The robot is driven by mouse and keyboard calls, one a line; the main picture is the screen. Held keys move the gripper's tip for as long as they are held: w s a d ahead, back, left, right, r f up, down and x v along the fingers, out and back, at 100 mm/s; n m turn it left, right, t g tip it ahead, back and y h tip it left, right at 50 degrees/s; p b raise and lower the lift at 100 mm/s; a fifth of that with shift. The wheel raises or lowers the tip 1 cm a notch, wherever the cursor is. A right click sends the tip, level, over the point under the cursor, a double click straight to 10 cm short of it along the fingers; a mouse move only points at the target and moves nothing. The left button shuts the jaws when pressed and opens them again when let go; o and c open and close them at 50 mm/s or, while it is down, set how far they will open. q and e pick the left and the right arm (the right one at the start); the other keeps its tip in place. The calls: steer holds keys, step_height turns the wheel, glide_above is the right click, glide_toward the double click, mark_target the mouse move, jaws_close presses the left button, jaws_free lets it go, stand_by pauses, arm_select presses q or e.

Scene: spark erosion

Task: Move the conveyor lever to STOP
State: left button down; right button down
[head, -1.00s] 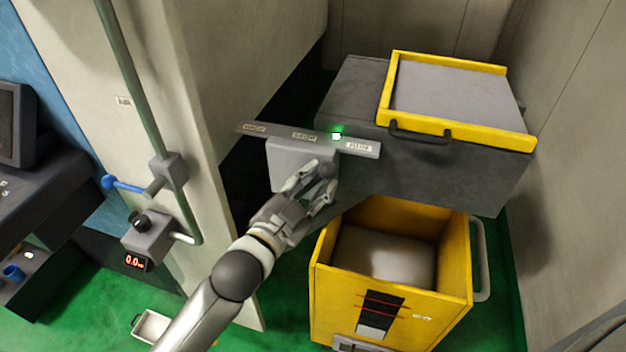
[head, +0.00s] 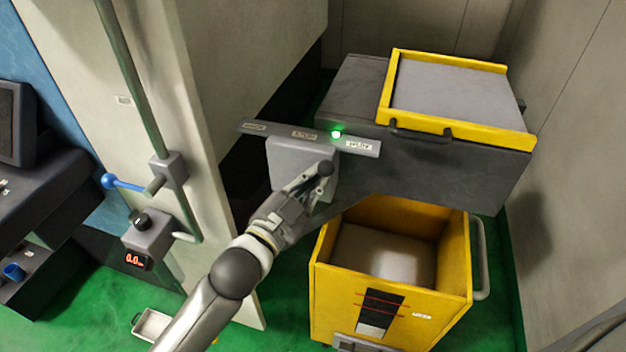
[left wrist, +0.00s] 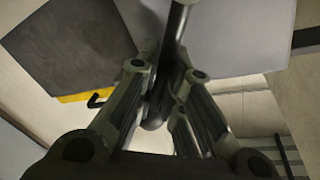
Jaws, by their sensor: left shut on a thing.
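The conveyor lever shows in the head view as a dark round knob (head: 326,168) in front of a grey control box (head: 290,158). In the left wrist view the lever is a dark rod (left wrist: 178,45) running down between the fingers. My left gripper (head: 312,180) is shut on the lever, and it also shows in the left wrist view (left wrist: 168,80). A label plate (head: 272,132) with three labels lies along the top of the box. The label words are too blurred to read surely. A green light (head: 336,134) glows between the middle and right labels. My right gripper is not in view.
A grey conveyor housing (head: 440,165) with a yellow-rimmed tray (head: 520,142) stands behind, to the right. A yellow bin cart (head: 335,290) stands below it. A pipe with a blue-handled valve (head: 125,184) and a control knob box (head: 148,238) are at left.

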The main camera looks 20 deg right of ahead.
arm_select(q)
steer(key=a+n, duration=0.1)
steer(key=n, duration=0.1)
steer(key=w+a+r+n+t, duration=0.1)
steer(key=n, duration=0.1)
steer(key=shift+w+p, duration=0.15)
steer(key=shift+p, duration=0.15)
steer(key=shift+w+a+n+t, duration=0.2)
steer(key=shift+w+a+n, duration=0.1)
steer(key=shift+n, duration=0.4)
steer(key=shift+w+a+n+t, duration=0.2)
steer(key=shift+a+n, duration=0.1)
steer(key=shift+n, duration=0.4)
steer(key=shift+r, duration=0.1)
steer(key=c, duration=1.5)
jaws_free()
steer(key=shift+s+a, duration=0.1)
steer(key=v, duration=1.2)
steer(key=shift+f, duration=0.25)
